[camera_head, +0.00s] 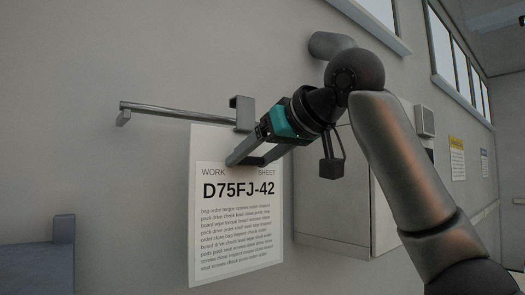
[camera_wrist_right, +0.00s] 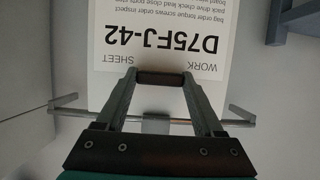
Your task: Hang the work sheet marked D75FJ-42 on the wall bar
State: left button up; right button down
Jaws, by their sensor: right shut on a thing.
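The white work sheet marked D75FJ-42 (camera_head: 236,240) hangs upright in front of the wall in the head view. It shows upside down in the wrist view (camera_wrist_right: 165,18). My right gripper (camera_head: 247,161) is shut at its top edge, on a dark grip piece (camera_wrist_right: 160,77) between the fingertips. A grey hook (camera_head: 242,112) rises above the sheet's top. The metal wall bar (camera_head: 170,111) runs left from the hook; in the wrist view the bar (camera_wrist_right: 85,111) extends to both sides of the hook (camera_wrist_right: 155,124). I cannot tell whether the hook rests on the bar. My left gripper is not in view.
A grey wall cabinet (camera_head: 335,205) stands right of the sheet, behind my right arm. A blue-grey piece (camera_head: 62,235) stands at the lower left. Posters (camera_head: 457,158) hang farther along the wall. The wall left of the sheet below the bar is clear.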

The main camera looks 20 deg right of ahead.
aim_at(239, 169)
jog(key=shift+x, duration=2.5)
jog(key=shift+r+p, duration=0.1)
jog(key=shift+p, duration=0.2)
grip_release()
jog(key=b+v, duration=0.4)
jog(key=v, duration=1.1)
jog(key=shift+s+d, duration=0.1)
jog(key=shift+s, duration=0.05)
